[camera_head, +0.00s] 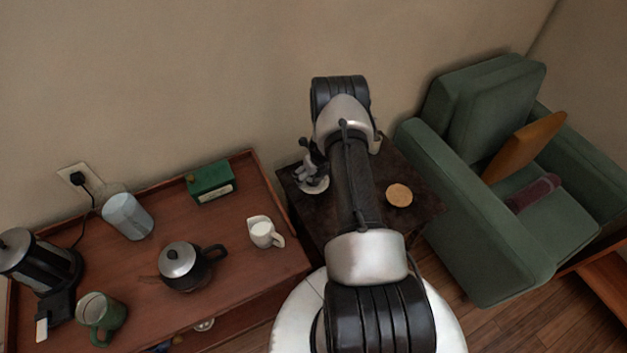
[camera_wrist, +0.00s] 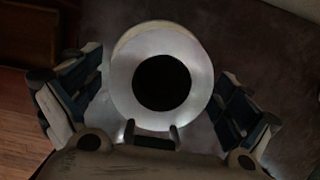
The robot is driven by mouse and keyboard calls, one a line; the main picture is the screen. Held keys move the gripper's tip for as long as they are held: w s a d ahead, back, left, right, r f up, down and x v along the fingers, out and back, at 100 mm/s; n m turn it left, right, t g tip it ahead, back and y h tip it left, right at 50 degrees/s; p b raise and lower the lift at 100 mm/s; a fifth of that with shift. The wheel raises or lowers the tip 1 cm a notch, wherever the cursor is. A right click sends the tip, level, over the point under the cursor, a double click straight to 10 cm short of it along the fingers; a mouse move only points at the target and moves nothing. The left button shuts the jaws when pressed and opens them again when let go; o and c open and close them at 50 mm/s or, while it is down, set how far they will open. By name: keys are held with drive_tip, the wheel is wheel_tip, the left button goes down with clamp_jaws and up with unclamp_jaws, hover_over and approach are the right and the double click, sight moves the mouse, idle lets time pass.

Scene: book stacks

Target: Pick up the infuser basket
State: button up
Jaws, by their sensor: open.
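The infuser basket (camera_wrist: 122,85) appears in the wrist view as a round, pale metallic rim around a dark opening. It sits between the two fingers of my gripper (camera_wrist: 160,100), which are spread apart on either side with gaps to the rim. A paler edge shows behind the rim, perhaps a saucer or dish under it. In the head view my gripper (camera_head: 308,173) points down over a small pale round dish (camera_head: 316,188) on the dark side table (camera_head: 425,195). The basket itself is mostly hidden there by the gripper.
A round tan coaster (camera_head: 399,195) lies on the side table. To the left, a wooden tray table holds a white jug (camera_head: 264,233), black teapot (camera_head: 181,265), green box (camera_head: 210,183), glass container (camera_head: 128,216), green mug (camera_head: 100,318) and kettle (camera_head: 35,262). A green armchair (camera_head: 480,230) stands right.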

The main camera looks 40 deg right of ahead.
drive_tip(key=shift+w+f, duration=0.15)
drive_tip(key=shift+f, duration=0.3)
drive_tip(key=shift+r, duration=0.1)
drive_tip(key=c, duration=1.2)
drive_tip(key=shift+c, duration=0.2)
